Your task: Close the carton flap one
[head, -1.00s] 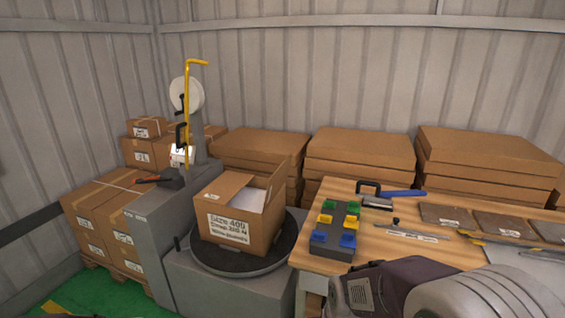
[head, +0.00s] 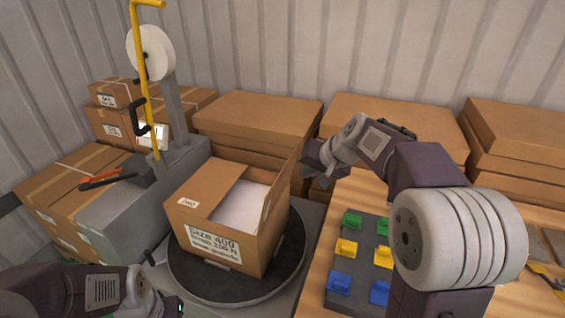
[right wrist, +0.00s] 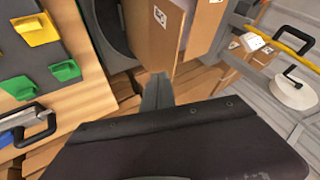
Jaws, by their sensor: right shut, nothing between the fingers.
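The open carton (head: 215,245) sits on the round black turntable (head: 190,288), with a pale inside showing. In the head view, its right flap (head: 279,192) stands upright and its left flap (head: 205,187) lies nearly flat over the top. The carton also shows in the right wrist view (right wrist: 150,35). My right gripper (head: 306,172) is shut and empty, just right of the upright flap's far end; I cannot tell if they touch. It also shows in the right wrist view (right wrist: 157,90). My left gripper (head: 178,308) is partly in view at the bottom edge, its jaws unclear.
A grey tape machine (head: 135,205) with a yellow crank (head: 140,80) and white roll (head: 150,52) stands left of the carton. Right is a wooden table (head: 318,270) with a tray of coloured blocks (head: 365,228). Stacked boxes (head: 255,115) line the back wall.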

